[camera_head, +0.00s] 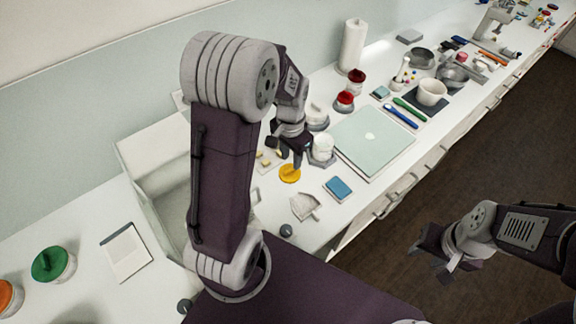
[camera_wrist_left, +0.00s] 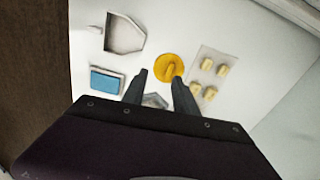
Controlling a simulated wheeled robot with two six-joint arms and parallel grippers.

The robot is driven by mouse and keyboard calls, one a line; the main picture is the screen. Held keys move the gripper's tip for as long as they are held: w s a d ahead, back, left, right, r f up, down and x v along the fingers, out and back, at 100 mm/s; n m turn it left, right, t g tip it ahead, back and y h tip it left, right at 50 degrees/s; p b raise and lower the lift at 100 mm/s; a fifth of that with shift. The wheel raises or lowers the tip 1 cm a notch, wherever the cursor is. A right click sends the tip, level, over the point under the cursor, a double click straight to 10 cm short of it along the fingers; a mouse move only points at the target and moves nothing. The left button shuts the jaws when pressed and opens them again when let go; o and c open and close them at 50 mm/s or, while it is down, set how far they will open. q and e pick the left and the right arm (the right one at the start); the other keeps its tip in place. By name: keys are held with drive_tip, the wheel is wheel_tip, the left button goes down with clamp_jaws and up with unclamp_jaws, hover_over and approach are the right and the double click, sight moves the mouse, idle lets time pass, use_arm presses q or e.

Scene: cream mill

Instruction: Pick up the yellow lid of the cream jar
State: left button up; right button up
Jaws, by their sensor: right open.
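The yellow lid (camera_head: 290,174) is a round disc lying on the white counter. In the left wrist view the lid (camera_wrist_left: 169,68) shows a raised bar grip across its top. My left gripper (camera_head: 291,160) hangs just above and behind the lid in the head view. In the left wrist view its two fingers (camera_wrist_left: 160,80) are apart with nothing between them, and the lid lies just beyond the tips. A white jar (camera_head: 323,146) stands right beside the gripper; I cannot tell if it is the cream jar. My right gripper (camera_head: 436,250) is open and empty over the floor.
A tray with several pale yellow pieces (camera_wrist_left: 209,72) lies beside the lid. A blue box (camera_head: 338,188) and a grey-white scoop-like dish (camera_head: 305,206) are in front. A sink basin (camera_head: 172,180) is at the left.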

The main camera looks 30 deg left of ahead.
sight(290, 169)
use_arm(q)
drive_tip(key=shift+m, duration=0.5)
drive_tip(key=w+f, duration=0.1)
drive_tip(key=a+f, duration=0.1)
drive_tip(key=w+a+f, duration=0.1)
drive_tip(key=f, duration=0.1)
drive_tip(key=shift+w+a, duration=0.25)
drive_tip(key=shift+w, duration=0.05)
drive_tip(key=shift+w+d+f, duration=0.1)
drive_tip(key=shift+d+f, duration=0.1)
drive_tip(key=shift+f, duration=0.2)
drive_tip(key=shift+f+p, duration=0.35)
drive_tip(key=shift+p, duration=0.05)
wheel_tip(290, 169, down, 4)
drive_tip(key=shift+d+f+p, duration=0.1)
drive_tip(key=shift+p, duration=0.25)
drive_tip(key=shift+f, duration=0.15)
clamp_jaws()
use_arm(e)
drive_tip(key=shift+s+d+r, duration=0.2)
drive_tip(key=shift+d+r, duration=0.15)
drive_tip(key=shift+r, duration=0.35)
